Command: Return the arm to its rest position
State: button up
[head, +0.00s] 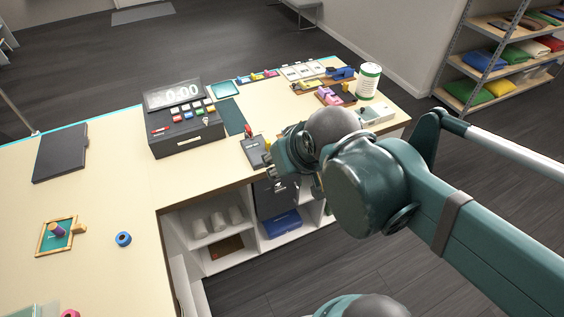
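My arm reaches in from the right edge in the head view, with its dark teal links bent at a large rounded joint. Its far end, with my gripper (291,158), is over the front edge of the counter (115,200), beside the card terminal (254,152). The fingers are not clearly visible, so I cannot tell whether they are open or shut. I see nothing clearly held. Whether the wrist touches the counter or hovers above it is unclear.
A cash register (186,131) stands on the counter. A white-and-green canister (368,80) stands near the right end. A wooden frame (57,236) and blue ring (123,239) lie left. Open shelves (216,238) lie below. A rack (497,55) of folded cloth stands right.

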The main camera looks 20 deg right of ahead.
jog(key=shift+f, duration=0.1)
dwell(0.3)
notch_tip(320, 180, down, 10)
jog(key=b, duration=1)
dwell(0.8)
